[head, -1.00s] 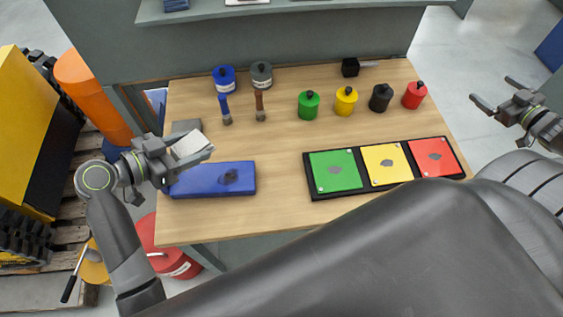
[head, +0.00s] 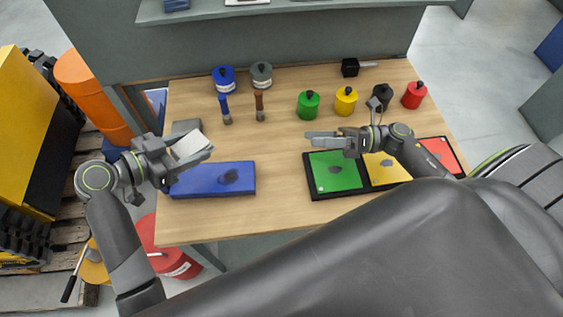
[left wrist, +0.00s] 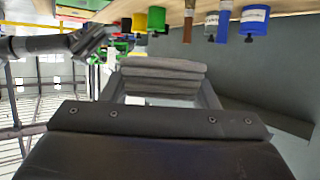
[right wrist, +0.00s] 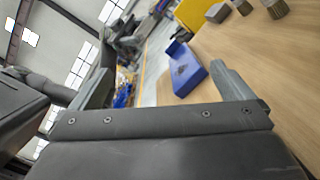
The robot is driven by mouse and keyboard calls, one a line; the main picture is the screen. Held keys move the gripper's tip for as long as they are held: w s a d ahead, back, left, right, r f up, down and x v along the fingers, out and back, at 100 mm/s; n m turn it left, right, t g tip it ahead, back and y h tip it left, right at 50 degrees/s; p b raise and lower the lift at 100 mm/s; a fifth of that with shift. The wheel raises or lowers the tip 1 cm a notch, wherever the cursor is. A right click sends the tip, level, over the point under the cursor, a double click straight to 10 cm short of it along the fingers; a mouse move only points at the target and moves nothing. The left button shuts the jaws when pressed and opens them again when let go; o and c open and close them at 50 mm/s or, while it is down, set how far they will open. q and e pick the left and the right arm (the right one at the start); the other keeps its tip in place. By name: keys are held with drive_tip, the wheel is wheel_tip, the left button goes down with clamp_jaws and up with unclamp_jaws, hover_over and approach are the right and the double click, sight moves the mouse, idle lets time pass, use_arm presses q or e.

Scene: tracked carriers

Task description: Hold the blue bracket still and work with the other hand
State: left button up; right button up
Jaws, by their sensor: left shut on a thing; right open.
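The blue bracket (head: 225,170) lies at the left front of the wooden table, with a dark smudge on it. It also shows in the right wrist view (right wrist: 192,82), with an upright wall along one side. My left gripper (head: 200,155) is above the bracket's left end, shut on a pale folded cloth (head: 188,146). The left wrist view shows the cloth as grey folds (left wrist: 163,78) between the fingers. I cannot tell whether it touches the bracket. My right gripper (head: 318,139) is open and empty above the green panel (head: 336,174), fingers pointing left toward the bracket.
A black tray (head: 312,192) holds green, yellow and red panels at the right front. Two brushes (head: 260,108), blue and grey pots (head: 262,76), and green, yellow, black and red pots stand behind. A grey block (head: 186,126) lies behind the cloth. The table's middle is clear.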

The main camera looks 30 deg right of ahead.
sight(242, 175)
drive_tip(key=a+f+n+g+h, duration=0.1)
drive_tip(key=a+n, duration=0.2)
drive_tip(key=a+f+n+g+h, duration=0.1)
drive_tip(key=a+f+n, duration=0.1)
drive_tip(key=a+n, duration=0.1)
drive_tip(key=a+f+n+g, duration=0.1)
drive_tip(key=a+n, duration=0.2)
drive_tip(key=shift+w+f+h, duration=0.1)
drive_tip(key=shift+f+h, duration=0.2)
drive_tip(key=shift+h, duration=0.1)
drive_tip(key=shift+w+a+f+n+h, duration=0.2)
drive_tip(key=shift+a+f+n+h, duration=0.2)
drive_tip(key=shift+f+n+h, duration=0.2)
drive_tip(key=x, duration=1.2)
drive_tip(key=shift+c, duration=0.3)
drive_tip(key=c, duration=1.1)
drive_tip(key=shift+c, duration=0.2)
